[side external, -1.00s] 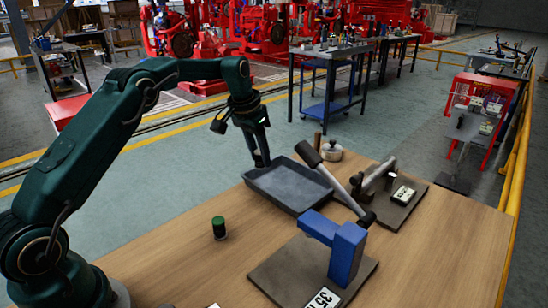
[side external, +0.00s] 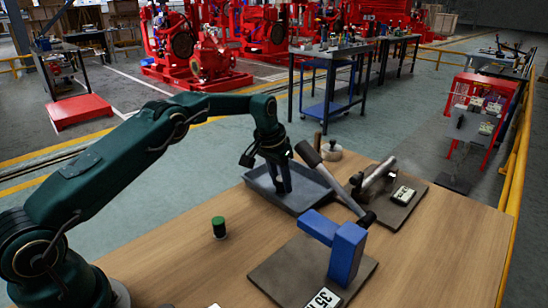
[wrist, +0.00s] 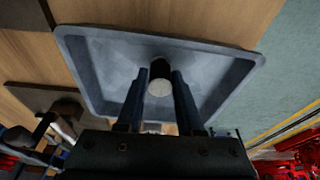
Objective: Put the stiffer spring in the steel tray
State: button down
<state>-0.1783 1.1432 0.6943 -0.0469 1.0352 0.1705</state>
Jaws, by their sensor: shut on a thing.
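The grey steel tray (side external: 308,188) lies at the far side of the wooden table, and it fills the middle of the wrist view (wrist: 92,62). My gripper (side external: 284,188) points down over the tray with its fingers inside the tray's outline. In the wrist view my gripper (wrist: 159,88) is shut on a short dark cylinder (wrist: 160,72) with a pale round end. It may be a spring, but I cannot make out coils. I cannot tell if it touches the tray floor. A green-topped short cylinder (side external: 219,227) stands on the table left of the tray.
A blue press-like fixture (side external: 346,252) on a dark plate stands at the front, with a number card (side external: 323,299). Right of the tray is a lever fixture (side external: 376,182) with a small readout (side external: 403,195). A pale lidded pot (side external: 331,152) stands behind. The right table area is clear.

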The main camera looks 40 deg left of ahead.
jog(key=shift+f, duration=0.15)
jog(key=c, duration=0.5)
grip_release()
jog(key=shift+c, duration=0.2)
